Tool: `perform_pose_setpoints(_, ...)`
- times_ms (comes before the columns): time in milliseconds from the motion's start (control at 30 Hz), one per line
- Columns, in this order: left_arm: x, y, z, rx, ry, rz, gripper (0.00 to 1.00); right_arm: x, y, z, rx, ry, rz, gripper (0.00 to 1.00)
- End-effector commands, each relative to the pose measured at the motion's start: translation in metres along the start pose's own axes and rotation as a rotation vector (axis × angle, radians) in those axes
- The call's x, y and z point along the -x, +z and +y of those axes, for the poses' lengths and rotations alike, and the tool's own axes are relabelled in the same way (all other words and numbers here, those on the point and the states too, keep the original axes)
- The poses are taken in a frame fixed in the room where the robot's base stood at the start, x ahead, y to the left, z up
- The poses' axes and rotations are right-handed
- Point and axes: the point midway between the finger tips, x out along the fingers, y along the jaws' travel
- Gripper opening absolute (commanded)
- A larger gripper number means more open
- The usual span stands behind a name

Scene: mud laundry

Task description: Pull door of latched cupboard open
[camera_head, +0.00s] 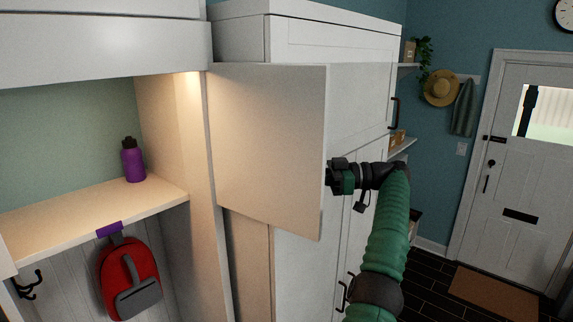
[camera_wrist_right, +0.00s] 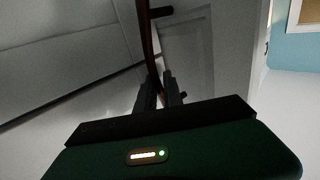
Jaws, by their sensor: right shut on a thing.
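The cupboard door (camera_head: 268,140) is a pale panel standing swung out from the right side of the lit cupboard opening. Its left edge meets the cupboard's side post. My right gripper (camera_head: 335,177) is at the door's free right edge, with its fingertips partly hidden behind that edge. In the right wrist view, my right gripper (camera_wrist_right: 162,92) is shut on a dark, slim handle (camera_wrist_right: 150,45) that runs up from between its fingers. The handle is hidden in the head view. My left gripper is not in view.
Inside the opening, a purple bottle (camera_head: 133,160) stands on a wooden shelf (camera_head: 90,222). A red backpack (camera_head: 128,275) hangs below it. A tall white cabinet (camera_head: 350,95) stands behind the door. Dark floor (camera_head: 425,272) shows at right, before a white house door (camera_head: 515,165).

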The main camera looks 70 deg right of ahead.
Motion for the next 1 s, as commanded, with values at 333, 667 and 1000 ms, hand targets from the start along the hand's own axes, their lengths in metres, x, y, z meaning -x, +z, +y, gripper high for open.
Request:
perform_pose_setpoints(333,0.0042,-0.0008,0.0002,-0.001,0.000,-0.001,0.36,0.0033,-0.0038,0.0021,0.011,0.005,0.015,0.00)
perform_pose_setpoints(667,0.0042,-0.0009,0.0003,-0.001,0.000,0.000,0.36,0.0031,-0.0031,0.0017,0.009,0.003,0.013,0.32)
perform_pose_setpoints(1000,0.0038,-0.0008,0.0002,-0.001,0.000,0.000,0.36,0.0032,-0.0010,0.0021,0.006,0.003,0.010,0.32)
